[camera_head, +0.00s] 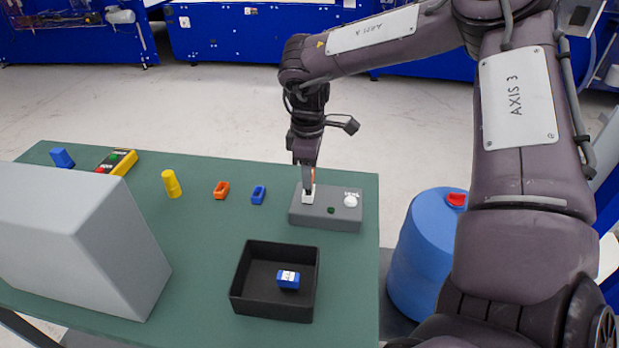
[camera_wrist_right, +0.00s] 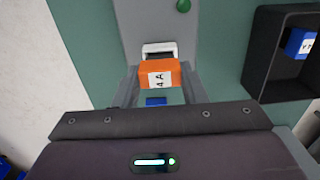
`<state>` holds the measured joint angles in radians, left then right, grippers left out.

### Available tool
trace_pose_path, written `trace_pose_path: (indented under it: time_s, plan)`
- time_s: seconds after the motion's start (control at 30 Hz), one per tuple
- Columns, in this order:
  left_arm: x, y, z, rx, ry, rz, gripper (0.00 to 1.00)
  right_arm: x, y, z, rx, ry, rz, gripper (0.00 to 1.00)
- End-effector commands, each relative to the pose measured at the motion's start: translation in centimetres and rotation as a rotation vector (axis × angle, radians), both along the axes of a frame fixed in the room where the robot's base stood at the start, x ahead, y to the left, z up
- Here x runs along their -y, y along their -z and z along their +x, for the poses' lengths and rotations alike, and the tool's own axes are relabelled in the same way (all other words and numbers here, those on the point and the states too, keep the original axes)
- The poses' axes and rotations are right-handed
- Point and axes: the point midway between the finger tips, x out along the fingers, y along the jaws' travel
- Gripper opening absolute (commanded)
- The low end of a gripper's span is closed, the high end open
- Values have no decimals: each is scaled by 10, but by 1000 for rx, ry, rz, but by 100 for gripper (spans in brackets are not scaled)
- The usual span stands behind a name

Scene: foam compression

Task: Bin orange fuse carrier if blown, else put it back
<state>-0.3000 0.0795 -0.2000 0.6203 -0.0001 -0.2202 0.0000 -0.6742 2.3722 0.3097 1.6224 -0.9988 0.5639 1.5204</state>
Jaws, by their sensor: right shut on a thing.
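My right gripper (camera_head: 308,192) points down at the grey test box (camera_head: 336,218). In the right wrist view its fingers (camera_wrist_right: 158,88) are shut on the orange fuse carrier (camera_wrist_right: 150,74), which has a white "4A" label. The carrier is at the near edge of the box's white-rimmed slot (camera_wrist_right: 160,47); part of the dark opening shows, and I cannot tell whether they touch. In the head view the gripper mostly hides the carrier. The box has a green round spot (camera_head: 331,210) and a white knob (camera_head: 351,201). An open orange holder (camera_head: 221,190) lies left of the box. My left gripper is out of view.
A blue holder (camera_head: 259,195) lies beside the orange one. A black open bin (camera_head: 240,302) holds a labelled blue carrier (camera_head: 288,280). A yellow cylinder (camera_head: 172,184), a yellow button box (camera_head: 118,161) and a large grey box (camera_head: 75,245) stand on the green table (camera_head: 200,280). A blue drum (camera_head: 418,250) stands right.

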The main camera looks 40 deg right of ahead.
Motion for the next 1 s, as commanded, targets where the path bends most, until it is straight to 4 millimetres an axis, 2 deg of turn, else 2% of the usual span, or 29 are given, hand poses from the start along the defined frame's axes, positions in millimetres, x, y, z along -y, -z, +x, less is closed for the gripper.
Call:
trace_pose_path:
  time_s: [0.5,1.0]
  plan:
    - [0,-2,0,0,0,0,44,0,-5,0,1,0,1,7]
    - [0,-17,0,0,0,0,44,0,-34,0,1,-1,0,7]
